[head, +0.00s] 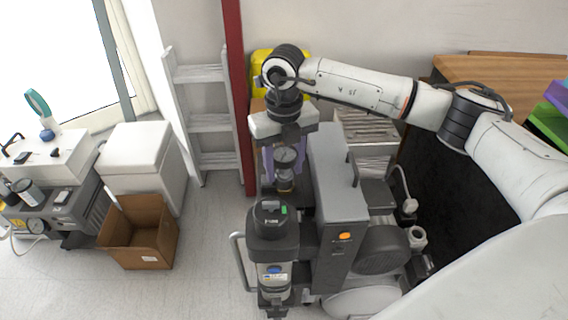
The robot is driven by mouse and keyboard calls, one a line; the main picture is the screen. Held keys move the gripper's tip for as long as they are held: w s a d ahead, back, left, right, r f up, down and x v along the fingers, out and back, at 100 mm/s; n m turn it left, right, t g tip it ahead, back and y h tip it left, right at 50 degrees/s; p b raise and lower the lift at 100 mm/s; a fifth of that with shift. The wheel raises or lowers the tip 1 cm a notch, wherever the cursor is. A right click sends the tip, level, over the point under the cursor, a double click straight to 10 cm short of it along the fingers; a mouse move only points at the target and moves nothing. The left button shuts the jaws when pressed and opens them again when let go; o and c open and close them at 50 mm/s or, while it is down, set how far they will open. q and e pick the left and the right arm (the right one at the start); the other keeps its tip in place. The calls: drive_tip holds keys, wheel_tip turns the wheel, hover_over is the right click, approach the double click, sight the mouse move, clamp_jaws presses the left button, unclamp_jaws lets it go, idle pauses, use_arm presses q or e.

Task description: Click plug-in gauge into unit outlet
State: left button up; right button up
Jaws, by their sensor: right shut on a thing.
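The unit outlet cannot be made out clearly; whether the gauge's lower end touches anything is hard to tell. My left gripper is not in view.
A dark cylinder (272,220) with a green mark stands in front of the gauge. A red post (236,90) and a white ladder (205,122) are behind to the left. An open cardboard box (150,262) lies on the floor. A wooden table (500,72) is at back right.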

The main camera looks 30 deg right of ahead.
drive_tip(key=shift+f, duration=0.25)
drive_tip(key=o, duration=1.2)
drive_tip(key=shift+r, duration=0.1)
wheel_tip(320, 180, up, 10)
drive_tip(key=shift+r, duration=0.15)
